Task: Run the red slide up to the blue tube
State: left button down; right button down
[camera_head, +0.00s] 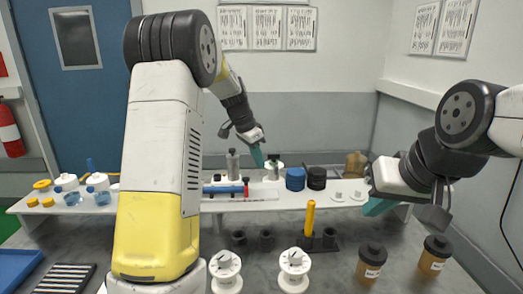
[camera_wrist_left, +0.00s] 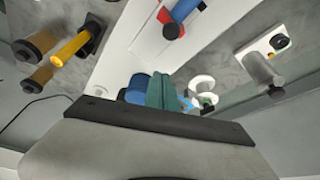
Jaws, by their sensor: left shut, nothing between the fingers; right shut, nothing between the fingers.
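The blue tube (camera_head: 223,189) lies lengthwise on a white base on the bench. The small red slide (camera_head: 246,187) is at its right end; a gap or contact between them is too small to tell. In the left wrist view the blue tube (camera_wrist_left: 186,9) and the red slide (camera_wrist_left: 180,27), with a dark knob, show at the top. My left gripper (camera_head: 258,157) is shut and empty, above and behind the red slide; its teal fingers (camera_wrist_left: 164,92) show together in the wrist view. My right gripper (camera_head: 377,207) is shut and empty at the bench's right end.
Blue (camera_head: 295,179) and black (camera_head: 316,178) round containers stand right of the blue tube. A grey cylinder (camera_head: 233,163) stands behind it. A yellow cylinder (camera_head: 310,217) and white spools (camera_head: 293,268) are nearer. Brown jars (camera_head: 371,264) stand at the lower right.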

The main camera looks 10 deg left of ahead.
aim_at(247, 178)
pick_arm(q)
notch_tip(247, 178, down, 3)
jog(key=shift+w+r, duration=0.1)
jog(key=shift+s+a, duration=0.8)
jog(key=shift+a, duration=0.05)
jog(key=shift+s+a+f, duration=0.25)
jog(key=shift+a+f, duration=0.05)
jog(key=shift+a, duration=0.05)
jog(key=shift+s+a+f, duration=0.15)
jog(key=shift+s+a, duration=0.15)
jog(key=shift+a, duration=0.2)
